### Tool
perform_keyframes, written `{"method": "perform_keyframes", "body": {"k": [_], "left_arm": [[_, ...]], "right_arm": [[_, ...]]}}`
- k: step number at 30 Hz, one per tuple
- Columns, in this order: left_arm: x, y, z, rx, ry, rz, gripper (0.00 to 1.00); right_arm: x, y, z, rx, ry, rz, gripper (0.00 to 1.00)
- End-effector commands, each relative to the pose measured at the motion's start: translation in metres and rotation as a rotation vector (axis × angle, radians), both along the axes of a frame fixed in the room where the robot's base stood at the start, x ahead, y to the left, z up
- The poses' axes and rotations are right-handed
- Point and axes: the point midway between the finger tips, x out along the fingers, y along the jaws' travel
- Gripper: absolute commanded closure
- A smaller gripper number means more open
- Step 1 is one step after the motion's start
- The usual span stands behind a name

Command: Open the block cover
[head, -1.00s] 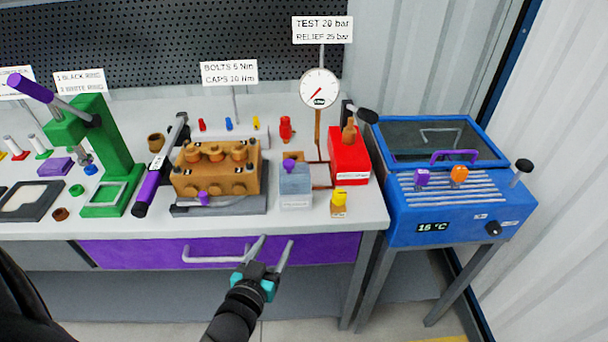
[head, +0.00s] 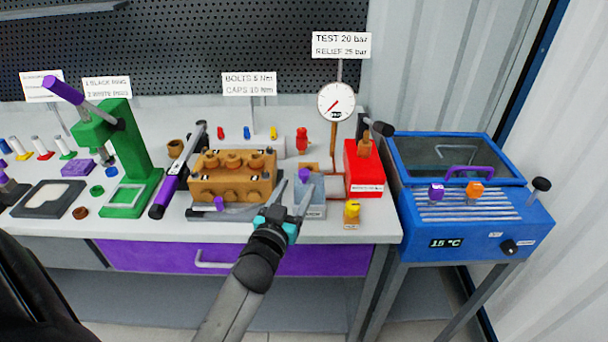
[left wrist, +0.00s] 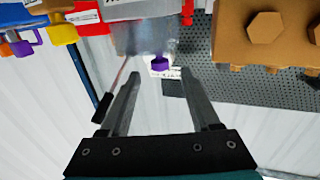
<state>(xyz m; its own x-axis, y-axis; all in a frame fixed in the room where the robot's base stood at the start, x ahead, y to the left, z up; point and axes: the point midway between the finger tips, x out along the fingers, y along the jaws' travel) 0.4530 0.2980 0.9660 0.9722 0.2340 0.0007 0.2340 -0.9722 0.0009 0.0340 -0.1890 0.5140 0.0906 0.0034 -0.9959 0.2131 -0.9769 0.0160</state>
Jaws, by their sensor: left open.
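A grey-blue block (head: 316,205) stands on the bench, with a purple knob (head: 305,175) on it. It also shows in the left wrist view (left wrist: 140,38), upside down, with its purple knob (left wrist: 158,65) ahead between the fingers. I cannot tell for sure which part is the block cover. My left gripper (head: 294,188) is open and empty. Its fingers overlap the front left of the grey-blue block in the head view. The knob looks beyond the fingertips, apart from them. My right gripper is not in view.
A brown pump block (head: 230,187) stands just left of my left gripper. A red box (head: 364,172), a yellow piece (head: 352,212) and a pressure gauge (head: 336,101) are to the right.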

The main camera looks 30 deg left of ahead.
Motion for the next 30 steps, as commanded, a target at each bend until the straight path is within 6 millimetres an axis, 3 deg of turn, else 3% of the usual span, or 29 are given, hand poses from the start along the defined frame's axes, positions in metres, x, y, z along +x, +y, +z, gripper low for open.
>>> {"method": "perform_keyframes", "body": {"k": [6, 12, 25, 30], "left_arm": [[0.035, 0.008, 0.0, 0.002, -0.001, -0.001, 0.37], [0.054, 0.013, 0.0, 0.0, 0.0, 0.0, 0.37], [0.061, 0.015, 0.0, 0.001, 0.001, 0.0, 0.37], [0.06, 0.015, 0.0, 0.001, 0.001, 0.0, 0.56]], "right_arm": [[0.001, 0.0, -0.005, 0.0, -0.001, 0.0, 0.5], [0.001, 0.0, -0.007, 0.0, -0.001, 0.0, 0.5], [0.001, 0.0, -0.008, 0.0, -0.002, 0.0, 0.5], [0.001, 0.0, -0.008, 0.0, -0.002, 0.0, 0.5]]}}
